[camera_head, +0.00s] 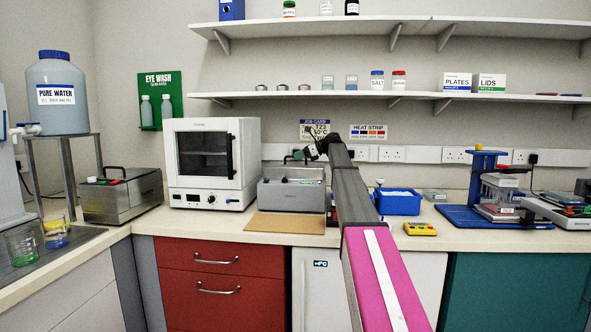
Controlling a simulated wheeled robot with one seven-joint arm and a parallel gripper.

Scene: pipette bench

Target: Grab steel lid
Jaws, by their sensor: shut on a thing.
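A steel bath (285,197) with a sloped steel lid (300,173) stands on the bench at the middle, right of the white oven. My arm reaches up from the bottom right, and my gripper (312,153) is small and dark at its far end, just above the lid. It is shut at the lid's top; the fingers and the grip point are too small to see clearly. A second steel bath with its own steel lid (122,174) stands at the left, away from my gripper.
A white oven (213,162) stands close to the left of the middle bath. A brown board (285,223) lies in front of it. A blue tray (398,202) and a yellow device (420,229) are right of my arm. Shelves (390,98) hang above.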

